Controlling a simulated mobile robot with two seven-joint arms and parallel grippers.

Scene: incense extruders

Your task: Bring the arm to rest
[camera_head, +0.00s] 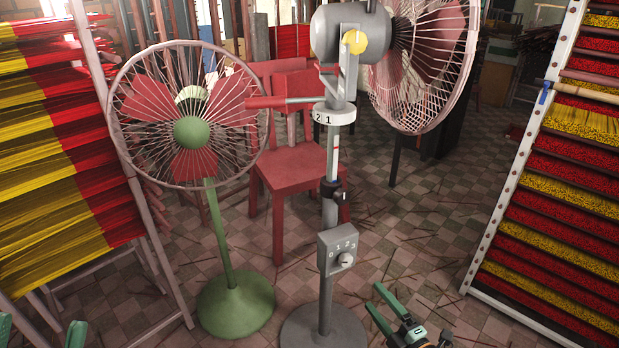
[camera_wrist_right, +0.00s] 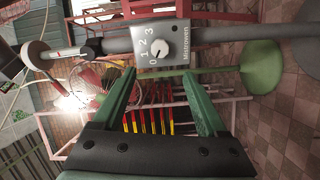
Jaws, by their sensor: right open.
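My right gripper (camera_head: 372,297) is at the bottom centre-right of the head view, with its two green fingers apart and nothing between them. In the right wrist view its fingers (camera_wrist_right: 158,76) are spread, and the grey control box (camera_wrist_right: 155,42) with a white knob lies just beyond the tips, apart from them. The same control box (camera_head: 337,249) is on the grey fan's pole in the head view, up and left of the gripper. Two green fingertips of my left gripper (camera_head: 41,328) show wide apart at the bottom left edge; the rest is cut off.
The grey fan (camera_head: 350,35) stands on a round base (camera_head: 324,330) close to my right gripper. A green fan (camera_head: 191,131) stands left of it, with a red chair (camera_head: 294,170) behind. Incense racks (camera_head: 50,150) (camera_head: 570,175) line both sides. Tiled floor is open at centre right.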

